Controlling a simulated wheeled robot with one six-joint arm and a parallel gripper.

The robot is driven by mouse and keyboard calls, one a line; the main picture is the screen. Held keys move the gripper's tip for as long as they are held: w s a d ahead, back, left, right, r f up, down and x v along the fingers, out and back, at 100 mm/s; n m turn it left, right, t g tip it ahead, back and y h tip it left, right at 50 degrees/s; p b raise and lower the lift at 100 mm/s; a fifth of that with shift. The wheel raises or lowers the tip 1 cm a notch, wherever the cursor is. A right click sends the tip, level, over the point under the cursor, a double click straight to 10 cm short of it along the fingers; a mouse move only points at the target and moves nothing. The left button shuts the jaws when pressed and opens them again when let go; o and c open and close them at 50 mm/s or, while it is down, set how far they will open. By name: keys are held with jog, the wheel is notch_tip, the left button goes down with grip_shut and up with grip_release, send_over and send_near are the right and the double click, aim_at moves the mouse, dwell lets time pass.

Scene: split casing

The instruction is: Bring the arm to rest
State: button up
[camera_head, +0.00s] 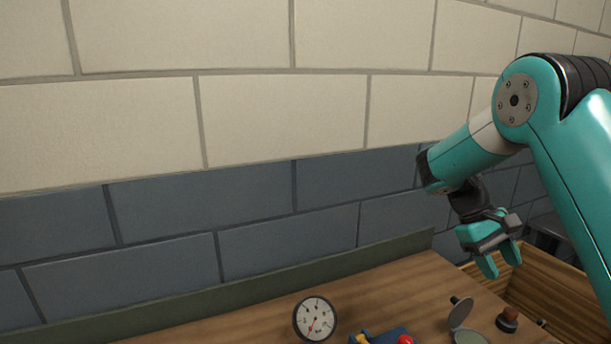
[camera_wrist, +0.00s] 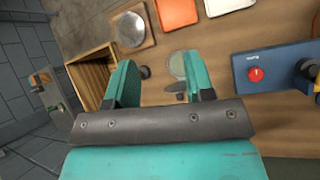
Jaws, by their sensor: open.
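My gripper (camera_head: 500,260) hangs at the right of the head view, fingers pointing down, above the near side of a wooden crate and the table's right part. In the wrist view its two teal fingers (camera_wrist: 161,88) stand apart with nothing held between them. Beyond the fingers lies a round grey-green casing (camera_wrist: 178,65) on the table. In the head view the casing (camera_head: 470,338) shows with a raised round lid, cut off by the bottom edge. My arm reaches in from the right edge.
The wooden crate (camera_head: 565,303) stands at the right. Orange (camera_wrist: 177,12) and white trays lie farther off. A brick wall (camera_head: 280,120) stands behind.

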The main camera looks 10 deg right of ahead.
jog(key=s+a+r+n+t+y+b, duration=0.1)
jog(key=s+a+n+t+y+b, duration=0.15)
jog(key=a, duration=0.55)
jog(key=s+a+r+n+t+y+b, duration=0.1)
jog(key=s+a+r+n+t, duration=0.2)
jog(key=a, duration=0.5)
jog(key=s+a+y+b, duration=0.1)
jog(key=s+a+y, duration=0.4)
jog(key=s+a, duration=0.7)
jog(key=s+n+t, duration=0.1)
jog(key=s, duration=0.2)
jog(key=shift+s+a, duration=0.25)
jog(key=shift+a, duration=0.15)
